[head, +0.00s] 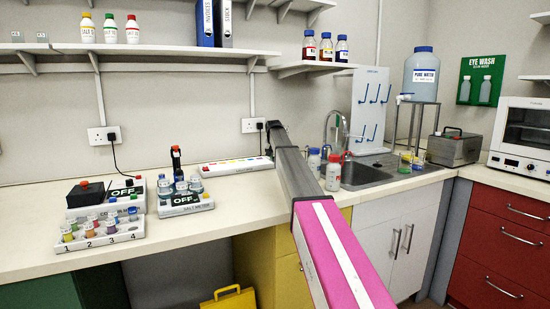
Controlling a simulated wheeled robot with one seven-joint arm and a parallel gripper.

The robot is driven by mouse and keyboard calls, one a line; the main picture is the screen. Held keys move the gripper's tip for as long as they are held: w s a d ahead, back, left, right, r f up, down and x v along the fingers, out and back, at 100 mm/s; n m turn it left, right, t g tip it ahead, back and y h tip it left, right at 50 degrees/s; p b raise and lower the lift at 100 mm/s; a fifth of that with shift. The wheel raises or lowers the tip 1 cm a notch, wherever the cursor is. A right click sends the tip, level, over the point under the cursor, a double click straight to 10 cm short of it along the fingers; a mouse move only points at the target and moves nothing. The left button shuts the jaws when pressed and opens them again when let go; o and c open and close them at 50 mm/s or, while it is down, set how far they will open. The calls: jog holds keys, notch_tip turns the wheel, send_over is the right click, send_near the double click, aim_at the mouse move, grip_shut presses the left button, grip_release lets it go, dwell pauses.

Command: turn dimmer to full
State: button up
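I cannot make out a label that marks the dimmer. A black box with a red knob or button on top (84,186) stands on the left of the counter. My arm reaches from the bottom right up over the counter. Its dark far end, where my gripper (271,140) is, shows near the right end of this strip. The fingers are too small and overlapped to read, and I cannot tell whether they touch anything.
Two units marked OFF (187,198) (122,192) and a numbered rack of coloured vials (101,231) stand on the left. Bottles (333,172) stand beside the sink (372,172) to the right. Shelves (140,49) overhang the counter. The counter front (240,208) is clear.

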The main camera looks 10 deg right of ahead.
jog(key=shift+m, duration=0.5)
jog(key=o, duration=0.9)
jog(key=v, duration=1)
jog(key=shift+s+a+r, duration=0.15)
jog(key=shift+a+r, duration=0.05)
jog(key=shift+r, duration=0.1)
jog(key=shift+s, duration=0.1)
